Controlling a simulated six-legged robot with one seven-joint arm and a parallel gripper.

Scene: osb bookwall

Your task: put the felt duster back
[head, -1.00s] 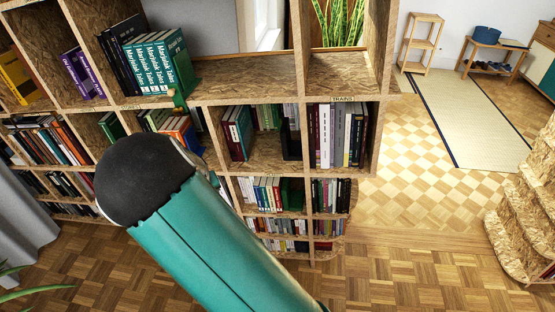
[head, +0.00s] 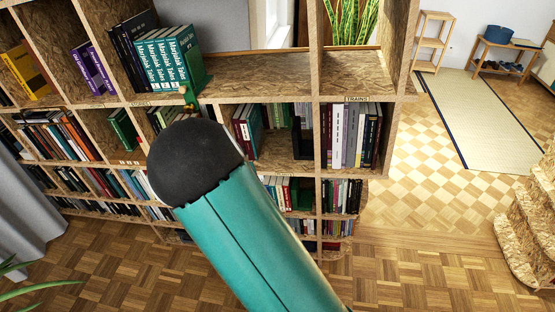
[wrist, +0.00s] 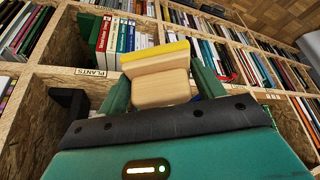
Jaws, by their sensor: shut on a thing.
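The felt duster (wrist: 160,88) is a pale wooden block with a yellow strip along its far edge. In the wrist view it sits between the green fingers of my gripper (wrist: 163,92), which is shut on it. The duster is held in front of the bookwall (wrist: 45,125), facing rows of books. I cannot tell whether the duster touches a shelf.
A shelf label reading PLANTS (wrist: 91,72) and a black bookend (wrist: 70,103) are at left in the wrist view. The head view shows a bare shelf top (head: 260,82), green-white books (head: 170,60), a TRAINS label (head: 357,99) and open parquet floor (head: 420,220) at right.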

